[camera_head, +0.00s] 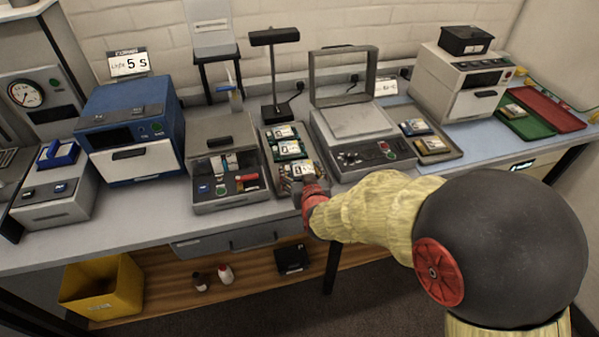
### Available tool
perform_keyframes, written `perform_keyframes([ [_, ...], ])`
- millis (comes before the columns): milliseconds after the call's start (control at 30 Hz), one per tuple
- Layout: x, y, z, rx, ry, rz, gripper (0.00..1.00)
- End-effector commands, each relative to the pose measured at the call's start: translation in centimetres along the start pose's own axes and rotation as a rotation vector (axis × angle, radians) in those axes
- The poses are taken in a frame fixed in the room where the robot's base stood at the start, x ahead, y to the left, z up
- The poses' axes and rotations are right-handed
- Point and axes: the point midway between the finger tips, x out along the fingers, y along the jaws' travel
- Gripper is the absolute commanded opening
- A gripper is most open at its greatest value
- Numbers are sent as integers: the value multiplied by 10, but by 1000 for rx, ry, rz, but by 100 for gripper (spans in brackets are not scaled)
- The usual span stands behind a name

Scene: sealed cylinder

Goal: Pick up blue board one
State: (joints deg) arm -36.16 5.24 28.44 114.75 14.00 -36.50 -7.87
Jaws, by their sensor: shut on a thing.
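A grey tray (268,153) on the bench holds several small circuit boards with white labels. The front board (300,169) lies at the tray's near end; its label and colour are too small to read surely. My gripper (309,183) is at the near edge of this front board and is shut on it. My arm comes in from the right and hides part of the gripper and the tray's near right corner. Another board with a blue part (415,127) lies in a second tray (447,146) to the right, apart from my gripper.
A grey open-topped machine (216,150) stands left of the tray, and a flat machine with a raised lid (349,122) stands right. A blue oven (127,118) is further left, a white oven (470,85) at back right. Green (522,125) and red (560,117) trays lie far right.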

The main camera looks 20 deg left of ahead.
Motion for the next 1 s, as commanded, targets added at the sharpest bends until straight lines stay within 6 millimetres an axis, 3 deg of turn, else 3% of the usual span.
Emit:
perform_keyframes([
  [333, 0, 0, 0, 0, 0, 0, 38],
  [667, -1, 0, -4, 0, 1, 0, 38],
  [933, -13, 0, -34, 1, 4, 0, 38],
  [1000, -22, 11, -43, 2, 4, 3, 38],
])
